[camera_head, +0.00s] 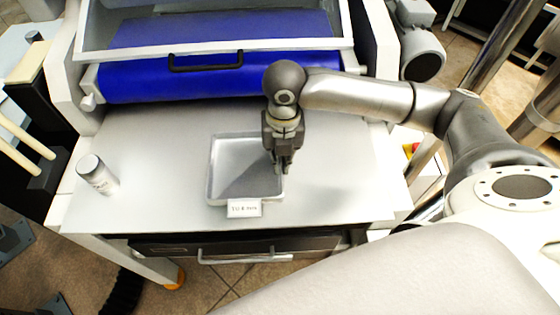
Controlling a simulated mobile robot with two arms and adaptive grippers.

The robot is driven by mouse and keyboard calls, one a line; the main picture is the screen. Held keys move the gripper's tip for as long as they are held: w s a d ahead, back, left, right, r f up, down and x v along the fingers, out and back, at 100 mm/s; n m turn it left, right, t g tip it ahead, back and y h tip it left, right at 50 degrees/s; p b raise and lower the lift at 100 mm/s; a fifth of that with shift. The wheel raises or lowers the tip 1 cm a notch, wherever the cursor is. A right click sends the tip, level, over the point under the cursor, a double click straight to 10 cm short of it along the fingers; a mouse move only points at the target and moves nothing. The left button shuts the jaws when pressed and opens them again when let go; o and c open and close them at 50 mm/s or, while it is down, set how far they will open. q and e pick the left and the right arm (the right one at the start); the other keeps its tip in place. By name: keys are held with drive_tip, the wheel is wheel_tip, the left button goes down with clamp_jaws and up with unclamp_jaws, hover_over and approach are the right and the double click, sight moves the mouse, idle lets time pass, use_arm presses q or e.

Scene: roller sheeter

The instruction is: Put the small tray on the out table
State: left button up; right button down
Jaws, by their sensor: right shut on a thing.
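The small tray (225,178) is a shallow, clear-walled square tray with a white label (244,208) at its front edge. It is over the middle of the pale table (340,190) in front of the blue roller machine. Whether it rests on the surface or hangs slightly above it, I cannot tell. My right gripper (282,168) comes down from above and is shut on the tray's right wall. The fingers hide part of that wall. My left gripper is not in view.
The blue roller (180,80) with a black handle (206,61) and clear guard is behind. A drawer (250,247) is under the front edge. The table's right part is clear.

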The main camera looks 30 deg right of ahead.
drive_tip(key=shift+w+d+f, duration=0.15)
drive_tip(key=shift+w+f, duration=0.25)
drive_tip(key=shift+f, duration=0.1)
drive_tip(key=shift+w+d+f, duration=0.2)
drive_tip(key=shift+w+f, duration=0.2)
drive_tip(key=shift+f, duration=0.1)
wheel_tip(320, 180, down, 3)
drive_tip(key=shift+p, duration=0.85)
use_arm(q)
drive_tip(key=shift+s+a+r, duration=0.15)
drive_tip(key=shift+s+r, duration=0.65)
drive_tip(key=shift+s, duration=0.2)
use_arm(e)
drive_tip(key=shift+f, duration=0.15)
drive_tip(key=shift+f, duration=0.1)
drive_tip(key=c, duration=2.1)
unclamp_jaws()
drive_tip(key=o, duration=0.5)
drive_tip(key=shift+c, duration=0.2)
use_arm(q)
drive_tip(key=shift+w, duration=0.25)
